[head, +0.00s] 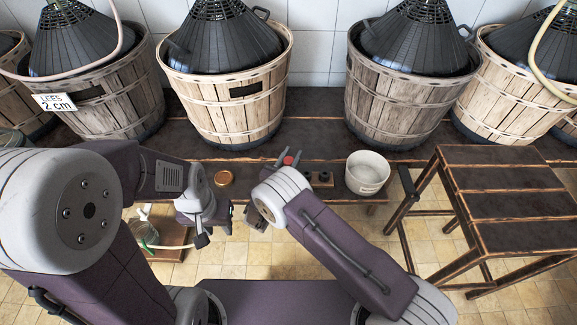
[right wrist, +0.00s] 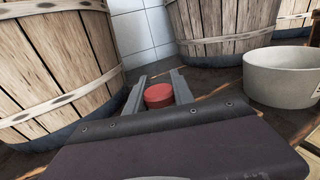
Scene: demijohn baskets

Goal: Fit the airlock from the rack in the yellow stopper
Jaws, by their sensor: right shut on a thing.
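My right gripper (head: 288,157) is over the dark bench, shut on a red-capped thing. In the right wrist view its round red top (right wrist: 158,95) sits between the two fingers; whatever is below the red top is hidden. A small dark rack (head: 320,178) with round holes lies just right of my right gripper, partly hidden by my arm. My left gripper (head: 202,238) hangs in front of the bench, away from the baskets; its fingers are too small and dark to tell open from shut. I cannot make out a yellow stopper in either view.
Wooden baskets (head: 228,100) with black-covered demijohns line the bench. A white tub (head: 367,173) and a round orange-brown thing (head: 224,178) stand at the bench's front. A slatted table (head: 505,195) is at the right. A greenish glass jar (head: 143,234) stands low at the left.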

